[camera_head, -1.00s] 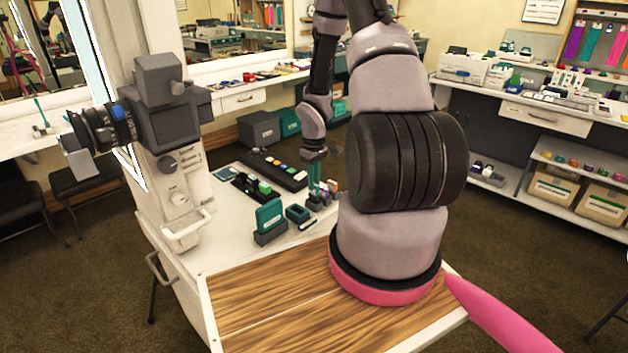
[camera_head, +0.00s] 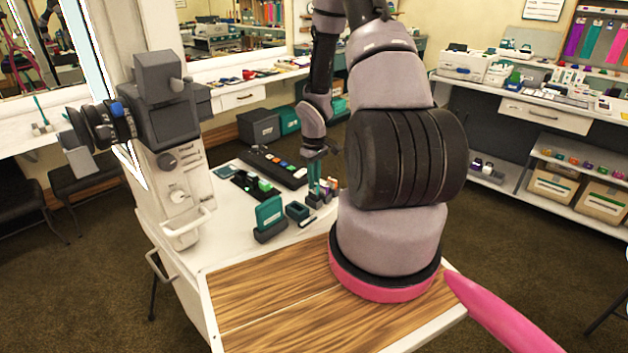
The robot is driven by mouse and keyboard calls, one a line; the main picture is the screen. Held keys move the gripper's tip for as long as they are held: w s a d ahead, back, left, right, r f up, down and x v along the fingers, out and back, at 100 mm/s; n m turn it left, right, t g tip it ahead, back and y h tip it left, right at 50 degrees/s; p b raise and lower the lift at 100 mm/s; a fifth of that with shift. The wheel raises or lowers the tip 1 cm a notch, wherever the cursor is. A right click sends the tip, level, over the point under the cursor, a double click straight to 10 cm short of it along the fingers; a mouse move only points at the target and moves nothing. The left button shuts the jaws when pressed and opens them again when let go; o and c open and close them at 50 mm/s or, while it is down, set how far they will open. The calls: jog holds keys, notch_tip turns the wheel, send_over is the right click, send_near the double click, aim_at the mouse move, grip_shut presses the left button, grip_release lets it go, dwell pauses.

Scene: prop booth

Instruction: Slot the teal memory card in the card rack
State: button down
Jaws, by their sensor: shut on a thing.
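My gripper (camera_head: 314,172) is at the far end of my arm, low over the white table top. It looks shut on a narrow upright teal piece, which I take to be the teal memory card (camera_head: 314,184); the fingers and the card are too small to separate clearly. Right below and beside it is a small dark rack (camera_head: 317,200) with purple and pale cards upright in it, likely the card rack. I cannot tell whether the teal card is inside a slot or just above it. My arm hides part of the area to the right.
A larger teal block (camera_head: 269,212) stands in a dark holder left of the gripper, beside a small dark teal box (camera_head: 297,211). A black panel with coloured buttons (camera_head: 272,168) lies behind. A grey camera-like machine (camera_head: 170,115) stands at the left. The wooden front surface (camera_head: 265,305) is clear.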

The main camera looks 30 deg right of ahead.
jog(key=shift+f, duration=0.3)
dwell(0.4)
jog(key=shift+f, duration=0.55)
jog(key=shift+f, duration=0.2)
jog(key=shift+f, duration=0.45)
dwell(0.4)
jog(key=c, duration=0.8)
grip_release()
jog(key=shift+o, duration=0.2)
jog(key=shift+r, duration=3.55)
